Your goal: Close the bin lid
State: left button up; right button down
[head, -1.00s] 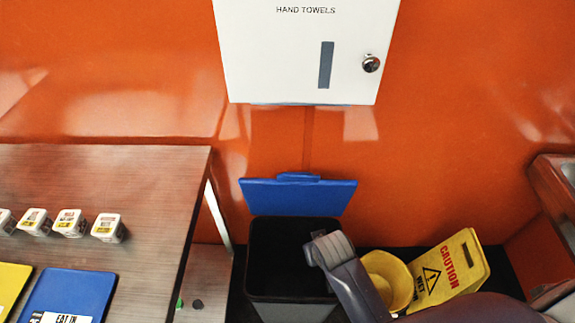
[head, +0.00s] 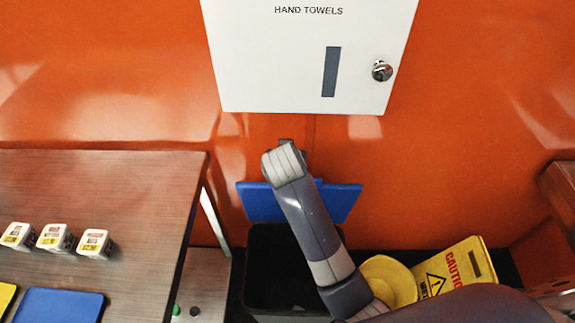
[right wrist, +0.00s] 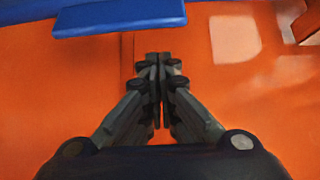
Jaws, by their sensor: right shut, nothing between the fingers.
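The bin (head: 262,262) is a dark, open-topped box on the floor below the towel dispenser. Its blue lid (head: 345,203) stands raised at the back of the bin, near the orange wall. My right arm reaches up across the bin and hides part of the lid. The right gripper (head: 287,143) is mostly hidden behind my wrist, just above the lid's top edge. In the right wrist view the gripper (right wrist: 159,58) is shut and empty in front of the wall, with the blue lid (right wrist: 120,18) at the top, apart from the fingers. My left gripper is not in view.
A white towel dispenser (head: 300,60) hangs on the wall above the gripper. A wooden table (head: 130,190) with small tubs stands left. A yellow bucket (head: 392,280) and a yellow caution sign (head: 455,268) stand right of the bin.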

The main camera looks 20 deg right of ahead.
jog(key=w+f+p, duration=0.1)
jog(key=f, duration=0.1)
jog(key=w+f, duration=0.1)
jog(key=f, duration=0.2)
jog(key=w+d+f+p, duration=0.1)
jog(key=f, duration=0.1)
jog(key=shift+f+p, duration=0.3)
jog(key=shift+f, duration=0.05)
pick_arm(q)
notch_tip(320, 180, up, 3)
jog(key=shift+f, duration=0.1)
pick_arm(e)
jog(key=shift+s+a+f, duration=0.15)
jog(key=shift+s+f, duration=0.2)
jog(key=shift+s, duration=0.05)
